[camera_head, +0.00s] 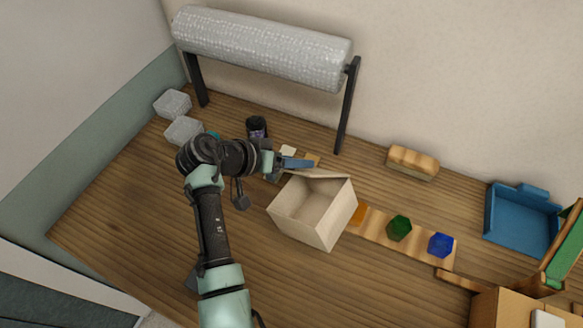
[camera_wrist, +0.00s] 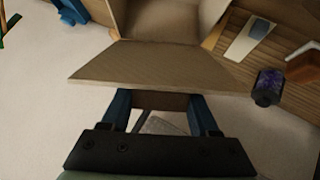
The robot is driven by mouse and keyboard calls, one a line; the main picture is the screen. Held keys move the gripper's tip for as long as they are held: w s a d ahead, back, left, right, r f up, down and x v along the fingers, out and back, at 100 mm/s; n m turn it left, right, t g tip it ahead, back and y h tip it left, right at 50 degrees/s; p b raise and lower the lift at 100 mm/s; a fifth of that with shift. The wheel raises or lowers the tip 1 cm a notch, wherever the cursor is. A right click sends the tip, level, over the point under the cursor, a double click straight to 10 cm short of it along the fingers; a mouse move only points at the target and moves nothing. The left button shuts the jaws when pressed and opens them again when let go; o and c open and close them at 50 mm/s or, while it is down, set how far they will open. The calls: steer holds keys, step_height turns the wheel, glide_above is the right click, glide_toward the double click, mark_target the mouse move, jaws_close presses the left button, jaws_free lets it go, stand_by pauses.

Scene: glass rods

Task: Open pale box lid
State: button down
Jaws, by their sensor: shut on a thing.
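The pale box (camera_head: 312,215) stands on the wooden table in front of my arm, and part of its inside shows. Its lid (camera_head: 322,175) is raised and seen nearly edge-on at the box's back in the head view. In the wrist view the lid (camera_wrist: 165,66) is a flat tan panel in front of the open box (camera_wrist: 165,20). My gripper (camera_head: 303,163) is at the lid's left end in the head view. In the wrist view my gripper (camera_wrist: 160,104) has its fingers on both sides of a tan piece below the lid, partly hidden by the panel.
A board with a green block (camera_head: 399,228) and a blue block (camera_head: 440,244) lies right of the box. A dark jar (camera_head: 256,127) stands behind my wrist. A roll on a stand (camera_head: 262,48) is at the back. A blue tray (camera_head: 520,218) is at right. The front table is clear.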

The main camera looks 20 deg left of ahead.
steer(key=w+g, duration=0.1)
steer(key=w, duration=0.1)
steer(key=w+r+g+b, duration=0.1)
steer(key=w, duration=0.1)
steer(key=shift+m, duration=0.3)
steer(key=shift+w+r+b, duration=0.25)
steer(key=shift+w+b, duration=0.1)
steer(key=shift+b, duration=0.05)
stand_by(0.6)
steer(key=shift+c, duration=0.6)
jaws_free()
steer(key=b+v, duration=0.2)
steer(key=v, duration=1.1)
steer(key=shift+s, duration=0.1)
